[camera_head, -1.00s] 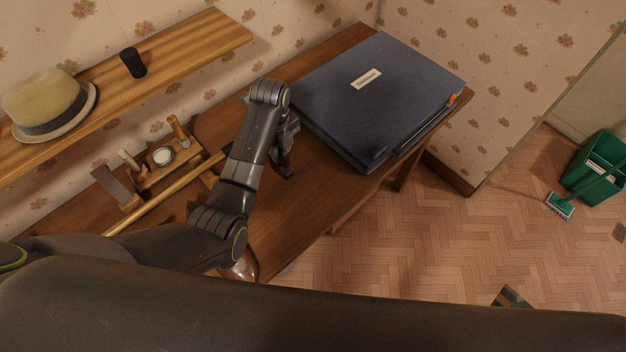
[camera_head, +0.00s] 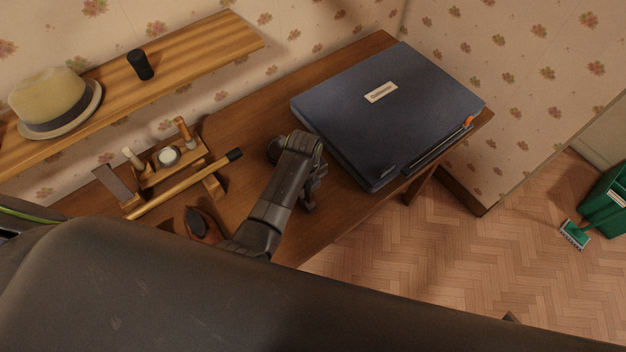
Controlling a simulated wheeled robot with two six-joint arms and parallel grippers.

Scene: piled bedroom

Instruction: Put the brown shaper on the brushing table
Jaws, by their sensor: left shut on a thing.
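The brushing table (camera_head: 240,119) is a long brown wooden table against the flowered wall in the head view. My left gripper (camera_head: 313,190) is over its front part, just left of the dark blue case. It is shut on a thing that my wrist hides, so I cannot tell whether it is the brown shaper. A brown, shoe-like thing (camera_head: 190,222) with a dark oval top lies on the table beside my left forearm, partly covered by my own body. No brown shaper shows clearly. My right gripper is not in view.
A dark blue case (camera_head: 420,105) covers the table's right end. A wooden rack (camera_head: 156,180) with brushes and a long dark-tipped stick (camera_head: 180,187) stand at the left. A shelf (camera_head: 200,55) above holds a hat (camera_head: 48,98) and a black cylinder (camera_head: 140,65). Bare wood lies behind my gripper.

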